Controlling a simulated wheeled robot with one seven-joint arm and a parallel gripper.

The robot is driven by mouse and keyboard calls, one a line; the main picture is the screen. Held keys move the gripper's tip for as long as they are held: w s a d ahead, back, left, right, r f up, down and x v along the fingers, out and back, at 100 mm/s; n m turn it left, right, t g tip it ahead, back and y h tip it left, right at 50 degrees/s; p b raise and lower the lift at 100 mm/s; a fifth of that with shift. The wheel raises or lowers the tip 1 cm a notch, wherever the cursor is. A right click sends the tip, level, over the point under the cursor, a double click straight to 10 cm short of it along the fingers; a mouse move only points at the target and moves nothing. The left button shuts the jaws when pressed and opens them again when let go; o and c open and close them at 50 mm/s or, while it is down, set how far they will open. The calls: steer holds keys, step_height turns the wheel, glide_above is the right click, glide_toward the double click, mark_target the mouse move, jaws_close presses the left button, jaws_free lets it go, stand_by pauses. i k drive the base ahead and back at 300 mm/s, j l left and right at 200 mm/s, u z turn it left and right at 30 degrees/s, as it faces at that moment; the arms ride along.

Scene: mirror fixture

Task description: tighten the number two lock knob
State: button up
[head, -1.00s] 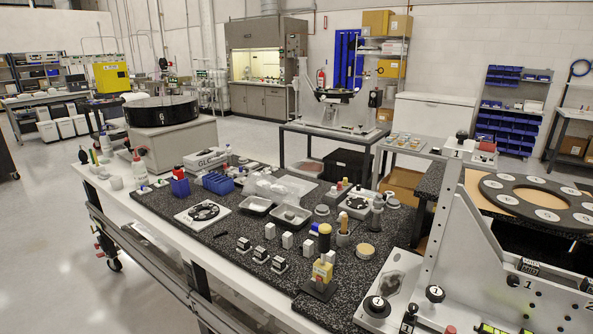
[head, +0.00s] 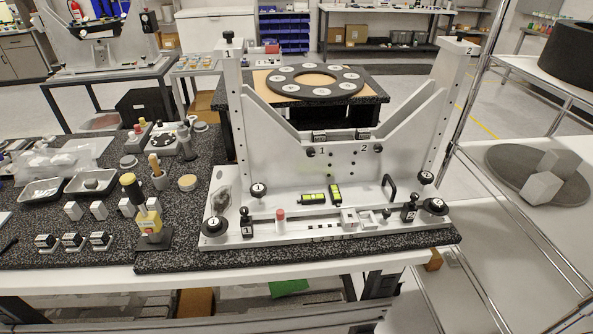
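The mirror fixture (head: 330,180) is a pale grey frame with a V-shaped cradle between two posts, standing on a dark speckled bench. The back plate carries numbers 1 and 2, with a small black knob (head: 378,148) beside the 2. At the base's right end are a black knob (head: 426,178) and a larger round black knob (head: 435,206) with a white label too small to read surely. A small upright black knob (head: 409,208) stands left of it. I cannot tell which is the number two lock knob or how tight any is. My gripper is not in view.
Left-side knobs (head: 215,228) carry 1. The right post (head: 468,48) is marked 2; the left post has a black top knob (head: 228,38). Two small levels (head: 314,198) lie on the base. A wire rack (head: 460,130) stands close on the right. Small parts crowd the bench's left.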

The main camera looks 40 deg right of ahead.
mark_target(435, 206)
steer(key=j+z, duration=0.7)
steer(key=j, duration=0.15)
steer(key=k+j+z, duration=0.15)
steer(key=j+z, duration=0.2)
steer(key=j, duration=0.1)
